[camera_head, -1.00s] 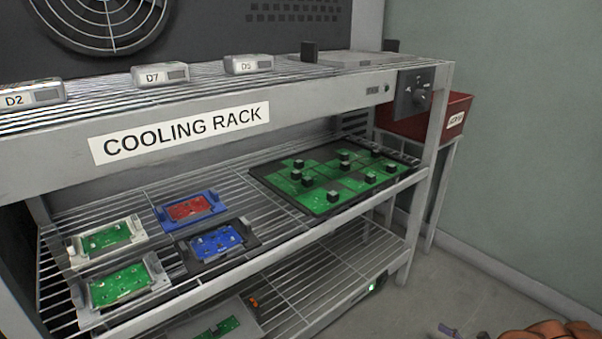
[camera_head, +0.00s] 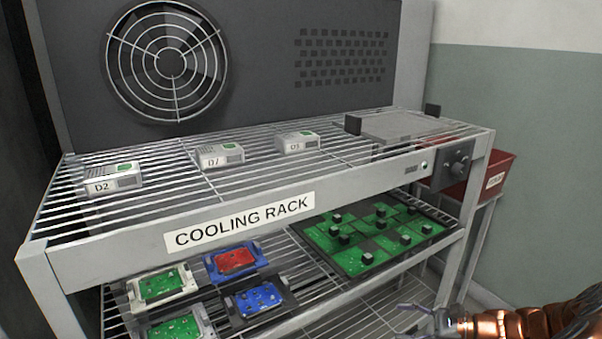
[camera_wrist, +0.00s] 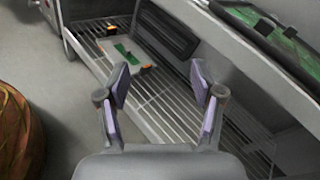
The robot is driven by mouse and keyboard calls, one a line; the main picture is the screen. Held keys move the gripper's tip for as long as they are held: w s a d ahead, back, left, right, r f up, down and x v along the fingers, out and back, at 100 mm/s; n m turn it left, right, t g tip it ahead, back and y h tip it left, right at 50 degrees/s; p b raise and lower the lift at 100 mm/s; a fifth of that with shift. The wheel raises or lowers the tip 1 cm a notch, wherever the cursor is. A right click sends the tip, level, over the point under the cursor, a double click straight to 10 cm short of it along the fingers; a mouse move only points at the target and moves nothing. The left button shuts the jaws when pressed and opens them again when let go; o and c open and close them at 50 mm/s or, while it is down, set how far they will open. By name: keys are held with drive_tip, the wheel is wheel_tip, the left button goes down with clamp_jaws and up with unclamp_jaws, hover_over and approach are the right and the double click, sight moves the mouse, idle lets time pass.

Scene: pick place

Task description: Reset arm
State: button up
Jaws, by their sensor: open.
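My gripper (camera_wrist: 160,95) is open and empty in the wrist view, its two purple-padded fingers spread apart. In the head view my gripper (camera_head: 418,318) shows at the lower right, in front of the rack, with my copper-coloured arm behind it. The cooling rack (camera_head: 240,222) stands ahead, with a top wire shelf and lower wire shelves. In the wrist view the fingers are over the lower wire shelf (camera_wrist: 160,110), apart from the green board (camera_wrist: 127,54) lying there.
The top shelf holds labelled boxes D2 (camera_head: 113,179), D7 (camera_head: 220,155) and D5 (camera_head: 297,141). The middle shelf holds small boards in fixtures, such as the red one (camera_head: 235,261), and a large green panel (camera_head: 375,238). A red bin (camera_head: 492,176) stands right of the rack.

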drive_tip(key=s+a+r+n+g+h+p, duration=0.25)
drive_tip(key=s+a+r+n+p, duration=0.2)
drive_tip(key=r, duration=0.45)
drive_tip(key=s+a+r+n+g+h+p, duration=0.1)
drive_tip(key=s+a+r+n+g+p, duration=0.2)
drive_tip(key=s+a+r+p, duration=0.4)
drive_tip(key=s+a+r+n+g+h+p, duration=0.2)
drive_tip(key=s+a+r+n+g+p, duration=0.15)
drive_tip(key=r, duration=0.65)
drive_tip(key=s+d+r+n+t+h+p, duration=0.1)
drive_tip(key=s+d+r+n+h+p, duration=0.2)
drive_tip(key=s+r+p, duration=0.5)
drive_tip(key=s+d+r+n+t+h+p, duration=0.1)
drive_tip(key=s+d+r+n+h+p, duration=0.2)
drive_tip(key=s+d+r+h+p, duration=0.2)
drive_tip(key=shift+s+r+h+p, duration=0.95)
drive_tip(key=shift+s+r+p, duration=1.4)
drive_tip(key=shift+r, duration=0.75)
drive_tip(key=shift+s, duration=0.1)
drive_tip(key=shift+c, duration=0.2)
